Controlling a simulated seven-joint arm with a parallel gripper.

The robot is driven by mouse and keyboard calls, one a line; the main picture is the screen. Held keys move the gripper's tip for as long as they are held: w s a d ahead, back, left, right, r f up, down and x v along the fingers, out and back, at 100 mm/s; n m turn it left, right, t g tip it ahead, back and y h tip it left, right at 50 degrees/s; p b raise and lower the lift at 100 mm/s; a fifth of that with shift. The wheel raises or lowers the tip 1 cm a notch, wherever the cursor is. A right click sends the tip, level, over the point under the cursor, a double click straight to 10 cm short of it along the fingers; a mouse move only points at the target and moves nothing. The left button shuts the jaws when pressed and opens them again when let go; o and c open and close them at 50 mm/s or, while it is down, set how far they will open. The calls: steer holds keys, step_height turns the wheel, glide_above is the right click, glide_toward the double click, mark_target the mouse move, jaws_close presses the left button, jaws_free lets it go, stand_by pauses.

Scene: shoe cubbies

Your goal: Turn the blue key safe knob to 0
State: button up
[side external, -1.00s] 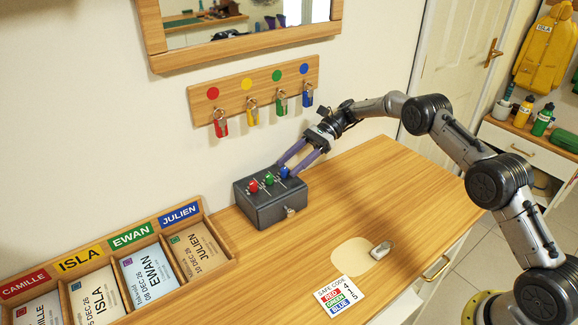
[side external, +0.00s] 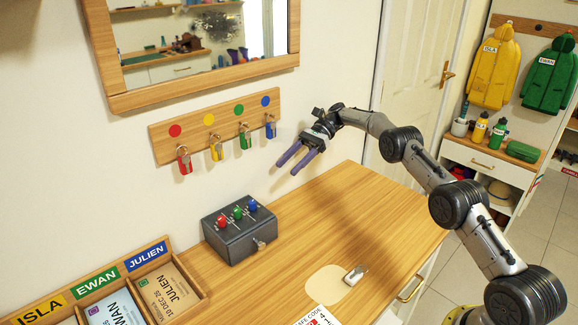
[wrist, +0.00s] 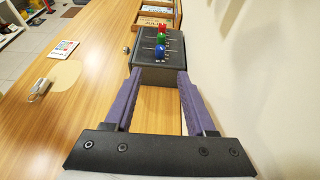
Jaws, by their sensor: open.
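The dark grey key safe (side external: 236,246) sits on the wooden desktop below the key hooks. It has red, green and blue knobs in a row on top. The blue knob (side external: 252,205) is the rightmost in the side view and the nearest in the wrist view (wrist: 159,55). I cannot read the number it points to. My gripper (side external: 292,163) is open and empty, above and to the right of the safe, apart from the knob. In the wrist view its two purple fingers (wrist: 159,78) point toward the safe, with the knobs beyond the gap.
A key rack (side external: 218,128) with several coloured padlock-like tags hangs on the wall behind. A name-card tray (side external: 192,308) stands left of the safe. A safe code card (side external: 318,316) and a small metal object (side external: 355,275) lie in front. The right desktop is clear.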

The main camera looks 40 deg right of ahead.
steer(key=shift+a, duration=0.1)
steer(key=c, duration=0.3)
step_height(320, 180, up, 8)
steer(key=n+t+h, duration=0.5)
steer(key=n+h, duration=1)
glide_above(252, 202)
steer(key=s+a, duration=0.2)
steer(key=s, duration=0.4)
steer(key=x, duration=1.3)
steer(key=shift+w+d+f, duration=0.15)
steer(key=shift+w+d, duration=0.05)
steer(key=shift+d, duration=0.05)
jaws_close()
